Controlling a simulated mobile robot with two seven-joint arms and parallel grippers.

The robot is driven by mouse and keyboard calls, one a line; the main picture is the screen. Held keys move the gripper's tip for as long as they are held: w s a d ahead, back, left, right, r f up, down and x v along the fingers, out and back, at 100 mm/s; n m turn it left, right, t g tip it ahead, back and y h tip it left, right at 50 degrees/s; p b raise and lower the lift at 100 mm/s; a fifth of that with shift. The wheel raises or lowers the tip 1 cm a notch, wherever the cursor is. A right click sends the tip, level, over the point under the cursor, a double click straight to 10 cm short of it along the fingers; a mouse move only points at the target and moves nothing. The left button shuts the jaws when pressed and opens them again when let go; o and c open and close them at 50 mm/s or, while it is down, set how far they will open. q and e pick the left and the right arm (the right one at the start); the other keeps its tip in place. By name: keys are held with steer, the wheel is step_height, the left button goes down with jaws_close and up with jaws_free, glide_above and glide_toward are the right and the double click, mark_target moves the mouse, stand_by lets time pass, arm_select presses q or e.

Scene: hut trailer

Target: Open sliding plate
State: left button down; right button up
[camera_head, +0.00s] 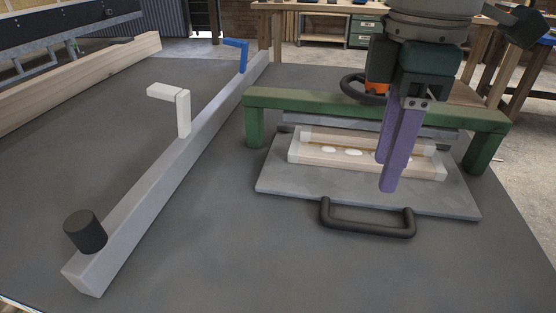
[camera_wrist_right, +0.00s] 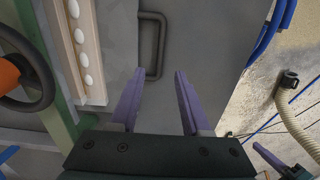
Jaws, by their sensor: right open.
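The grey sliding plate (camera_head: 290,187) lies under a green frame (camera_head: 370,101) on the dark table. Its black U-shaped handle (camera_head: 367,230) is at the near edge and also shows in the right wrist view (camera_wrist_right: 161,45). A pale wooden piece with white ovals (camera_head: 320,154) lies on the plate. My right gripper (camera_head: 387,175) has purple fingers pointing down in front of the wooden piece. It is open and empty. In the right wrist view its fingertips (camera_wrist_right: 159,72) straddle one end of the handle in the picture; contact cannot be told.
A long grey bar (camera_head: 150,205) with a black knob (camera_head: 85,231), a white bracket (camera_head: 183,112) and a blue bracket (camera_head: 243,57) lies to the left. A black handwheel (camera_head: 350,88) is behind the green frame. The table's near middle is clear.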

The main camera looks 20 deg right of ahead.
mark_target(369, 225)
step_height(369, 225, down, 10)
steer(key=b, duration=0.2)
steer(key=shift+s+d+b, duration=0.1)
steer(key=shift+d+b, duration=0.05)
steer(key=shift+b, duration=0.15)
steer(key=shift+r, duration=0.1)
steer(key=shift+c, duration=0.2)
steer(key=c, duration=0.4)
jaws_close()
stand_by(0.6)
